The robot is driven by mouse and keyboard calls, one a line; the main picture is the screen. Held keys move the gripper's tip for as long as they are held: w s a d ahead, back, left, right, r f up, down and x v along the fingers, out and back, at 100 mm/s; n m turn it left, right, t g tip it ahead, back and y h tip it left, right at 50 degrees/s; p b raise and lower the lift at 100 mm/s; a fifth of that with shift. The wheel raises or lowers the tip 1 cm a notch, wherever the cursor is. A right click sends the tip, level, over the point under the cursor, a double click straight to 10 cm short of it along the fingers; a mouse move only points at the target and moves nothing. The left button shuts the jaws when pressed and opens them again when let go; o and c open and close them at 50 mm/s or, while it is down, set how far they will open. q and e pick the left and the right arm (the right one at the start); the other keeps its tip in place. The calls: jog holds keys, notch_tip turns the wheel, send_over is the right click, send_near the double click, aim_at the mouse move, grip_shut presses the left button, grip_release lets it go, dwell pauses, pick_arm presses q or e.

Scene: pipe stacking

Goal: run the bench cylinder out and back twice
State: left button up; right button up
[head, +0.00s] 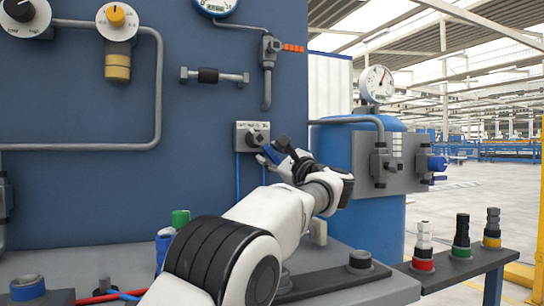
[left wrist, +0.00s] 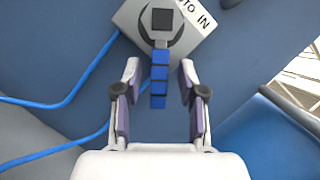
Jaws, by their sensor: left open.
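A small grey valve box (head: 243,130) with a dark round knob is mounted on the blue panel. In the left wrist view the valve box (left wrist: 135,15) carries a label of which "TO IN" shows. A blue lever (left wrist: 158,85) hangs down from its knob. My left gripper (head: 274,153) is just in front of the valve box. In the left wrist view its two fingers (left wrist: 160,72) are open, one on each side of the lever, with gaps between. A dark bar with a round grey end piece (head: 360,260) lies on the bench, partly behind my arm; I cannot tell whether it is the cylinder. My right gripper is not in view.
Blue hoses (left wrist: 70,92) run from the valve box. A blue tank (head: 376,215) with a gauge (head: 376,84) stands to the right. A side shelf (head: 465,262) holds several fittings with coloured rings. Pipes and gauges line the panel.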

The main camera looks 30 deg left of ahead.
pick_arm(q)
jog(key=v, duration=0.7)
jog(key=shift+d, duration=0.25)
jog(key=shift+s+f, duration=0.1)
dwell(0.4)
